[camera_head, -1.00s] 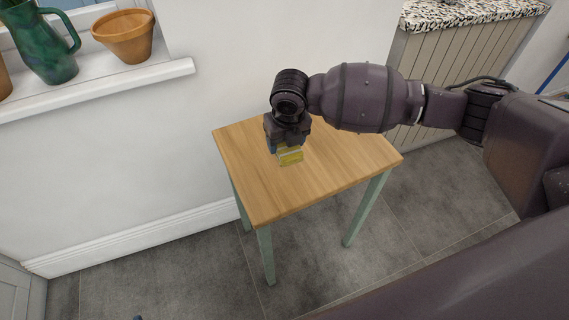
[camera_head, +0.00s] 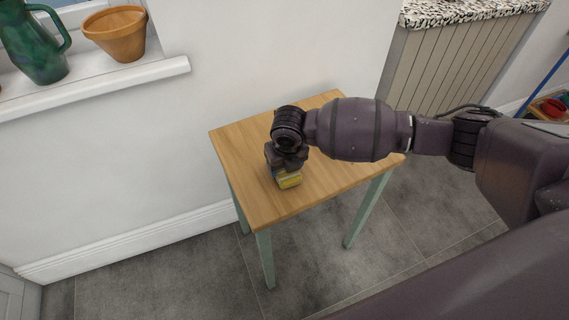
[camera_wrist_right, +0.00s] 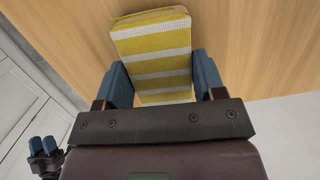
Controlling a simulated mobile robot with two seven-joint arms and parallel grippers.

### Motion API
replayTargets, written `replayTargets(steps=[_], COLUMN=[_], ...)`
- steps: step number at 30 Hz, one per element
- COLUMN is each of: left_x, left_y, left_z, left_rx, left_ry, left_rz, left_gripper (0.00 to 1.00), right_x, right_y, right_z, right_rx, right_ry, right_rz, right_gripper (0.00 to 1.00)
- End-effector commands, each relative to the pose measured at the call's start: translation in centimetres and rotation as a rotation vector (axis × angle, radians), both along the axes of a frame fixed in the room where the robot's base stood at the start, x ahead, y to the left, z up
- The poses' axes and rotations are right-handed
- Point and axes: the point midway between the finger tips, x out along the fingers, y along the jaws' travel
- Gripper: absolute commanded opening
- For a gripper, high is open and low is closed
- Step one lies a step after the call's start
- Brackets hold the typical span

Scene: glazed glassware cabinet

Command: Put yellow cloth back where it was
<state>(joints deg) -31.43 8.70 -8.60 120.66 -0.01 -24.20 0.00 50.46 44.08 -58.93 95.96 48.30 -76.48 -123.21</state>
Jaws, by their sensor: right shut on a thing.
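The yellow cloth (camera_head: 289,181) is a folded pad with yellow and white stripes. In the right wrist view the cloth (camera_wrist_right: 152,50) sits between the two blue fingers of my right gripper (camera_wrist_right: 163,82), which is shut on it. In the head view my right gripper (camera_head: 286,171) points down over the wooden table (camera_head: 243,148), with the cloth low over the left half of the top. I cannot tell whether the cloth touches the wood. My left gripper (camera_wrist_right: 42,146) shows small at the lower left of the right wrist view, its blue fingertips close together.
The tabletop around the cloth is bare. A white wall stands behind the table. A windowsill (camera_head: 120,78) at the upper left holds a green jug (camera_head: 35,45) and a terracotta pot (camera_head: 116,34).

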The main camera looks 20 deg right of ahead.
Motion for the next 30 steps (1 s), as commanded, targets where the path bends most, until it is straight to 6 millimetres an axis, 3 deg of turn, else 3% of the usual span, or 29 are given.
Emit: replayTargets(steps=[3,4,8,20,30], left_x=[0.0,0.0,0.1,0.2,0.6], left_y=[0.0,0.0,0.0,0.0,0.0], left_z=[0.0,0.0,0.0,0.3,1.8], left_rx=[0.0,0.0,0.0,-0.001,-0.003], left_ry=[0.0,0.0,-0.001,-0.006,-0.027], left_rz=[0.0,0.0,0.0,0.001,0.006], left_gripper=[0.43,0.43,0.43,0.43,0.43], right_x=[0.0,0.0,0.0,0.0,-0.8], right_y=[0.0,0.0,0.0,0.0,-0.1], right_z=[-0.1,-0.1,0.0,0.9,7.0], right_rx=[0.0,0.0,0.0,0.0,-0.001], right_ry=[0.0,0.0,0.0,-0.003,-0.008], right_rz=[0.0,0.0,0.0,0.0,0.0], right_gripper=[0.44,0.68,0.88,0.89,0.89])
